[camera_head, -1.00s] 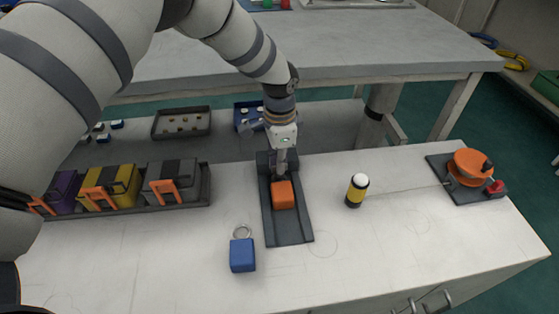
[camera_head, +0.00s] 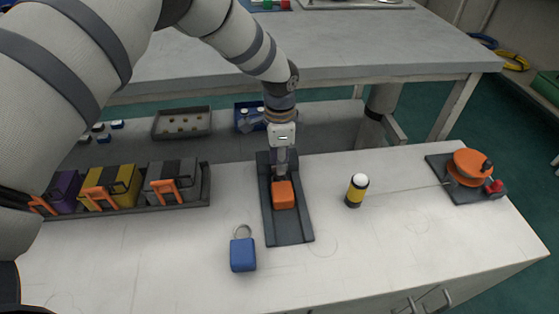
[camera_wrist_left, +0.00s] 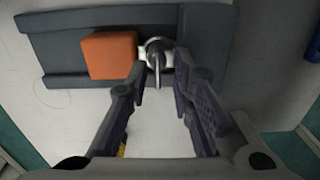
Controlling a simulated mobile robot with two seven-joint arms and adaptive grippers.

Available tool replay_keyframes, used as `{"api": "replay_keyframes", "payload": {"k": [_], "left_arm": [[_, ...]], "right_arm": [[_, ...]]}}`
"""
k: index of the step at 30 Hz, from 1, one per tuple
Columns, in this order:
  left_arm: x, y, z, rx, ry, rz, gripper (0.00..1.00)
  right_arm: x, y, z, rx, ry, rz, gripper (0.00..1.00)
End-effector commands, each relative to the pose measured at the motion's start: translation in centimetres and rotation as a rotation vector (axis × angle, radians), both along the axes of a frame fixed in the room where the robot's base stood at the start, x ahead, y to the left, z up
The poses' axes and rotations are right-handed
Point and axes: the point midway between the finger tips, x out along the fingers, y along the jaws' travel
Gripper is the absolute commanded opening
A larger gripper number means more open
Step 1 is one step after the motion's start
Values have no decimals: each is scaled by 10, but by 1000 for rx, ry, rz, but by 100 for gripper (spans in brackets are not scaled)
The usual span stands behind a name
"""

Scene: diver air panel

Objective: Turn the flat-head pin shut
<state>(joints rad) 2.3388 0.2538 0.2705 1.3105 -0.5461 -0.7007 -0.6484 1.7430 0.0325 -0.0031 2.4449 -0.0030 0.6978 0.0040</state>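The flat-head pin (camera_wrist_left: 157,58) is a pale metal piece with a round base and a narrow flat head, beside an orange block (camera_wrist_left: 109,55) on a dark grey base plate (camera_wrist_left: 62,38). In the head view the orange block (camera_head: 284,194) sits on the same plate (camera_head: 288,231), and my gripper hides the pin. My left gripper (camera_wrist_left: 160,70) is open, pointing down, with one finger on each side of the pin's head. Gaps show between head and fingers. It also shows in the head view (camera_head: 281,170). My right gripper is in neither view.
A blue padlock (camera_head: 243,254) lies in front left of the plate. A yellow-black cylinder (camera_head: 356,190) with a white top stands to the right. An orange valve wheel (camera_head: 471,165) is farther right. A tray of boxes (camera_head: 180,199) stands left.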

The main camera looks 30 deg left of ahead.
Motion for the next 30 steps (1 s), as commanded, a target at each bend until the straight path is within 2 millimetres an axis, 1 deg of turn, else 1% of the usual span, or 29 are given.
{"api": "replay_keyframes", "payload": {"k": [7,10,13,18,21,25,30], "left_arm": [[-2,0,-2,-1,6,1,25],[-1,0,6,0,4,1,25],[-1,0,28,0,1,0,25],[-1,0,76,0,0,0,25],[-1,0,98,0,2,1,25],[-2,0,114,0,4,0,25],[-2,0,119,0,5,0,25]], "right_arm": [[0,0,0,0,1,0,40],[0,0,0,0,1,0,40],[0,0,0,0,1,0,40],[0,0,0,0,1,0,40],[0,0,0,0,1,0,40],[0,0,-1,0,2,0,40],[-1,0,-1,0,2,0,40]]}}
